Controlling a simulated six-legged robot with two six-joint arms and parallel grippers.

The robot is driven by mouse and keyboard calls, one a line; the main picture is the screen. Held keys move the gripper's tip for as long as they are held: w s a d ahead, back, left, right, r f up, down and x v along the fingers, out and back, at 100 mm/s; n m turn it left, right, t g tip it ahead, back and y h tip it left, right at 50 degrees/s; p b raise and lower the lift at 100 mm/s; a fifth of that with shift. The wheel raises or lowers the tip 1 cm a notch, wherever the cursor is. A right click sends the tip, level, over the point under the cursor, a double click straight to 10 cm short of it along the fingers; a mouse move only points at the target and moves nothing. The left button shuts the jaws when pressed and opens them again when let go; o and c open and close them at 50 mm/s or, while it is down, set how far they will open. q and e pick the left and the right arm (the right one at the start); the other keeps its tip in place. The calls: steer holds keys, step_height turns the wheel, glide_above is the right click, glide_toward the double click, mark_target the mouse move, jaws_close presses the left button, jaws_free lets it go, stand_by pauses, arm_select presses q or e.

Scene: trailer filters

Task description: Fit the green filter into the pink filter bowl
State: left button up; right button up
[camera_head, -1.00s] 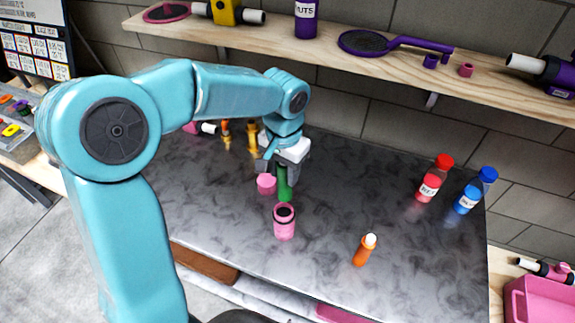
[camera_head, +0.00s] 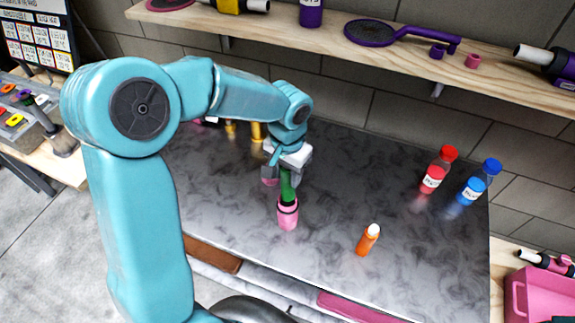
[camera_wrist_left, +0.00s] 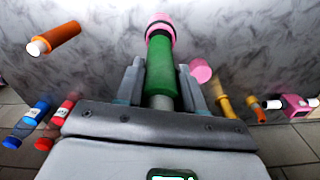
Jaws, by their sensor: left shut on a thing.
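My left gripper (camera_head: 288,176) is shut on the green filter (camera_head: 287,188) and holds it upright above the pink filter bowl (camera_head: 287,218). In the left wrist view the green filter (camera_wrist_left: 164,70) lies between the fingers of the gripper (camera_wrist_left: 162,85). Its far end meets the black-rimmed mouth of the pink bowl (camera_wrist_left: 160,22). The lower end of the filter is hidden at or inside the bowl's mouth; how deep it sits I cannot tell. The bowl stands upright on the dark marbled worktop (camera_head: 330,200). My right gripper is not in view.
A pink cap (camera_wrist_left: 201,70) lies beside the filter. A wooden shelf (camera_head: 300,38) runs along the back.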

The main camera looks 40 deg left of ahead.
mark_target(287, 191)
arm_select(q)
step_height(287, 191, down, 7)
steer(key=b, duration=0.4)
steer(key=shift+f, duration=0.1)
steer(key=shift+a+f+b, duration=0.1)
steer(key=shift+f+b, duration=0.1)
steer(key=shift+b, duration=0.15)
steer(key=o, duration=1.1)
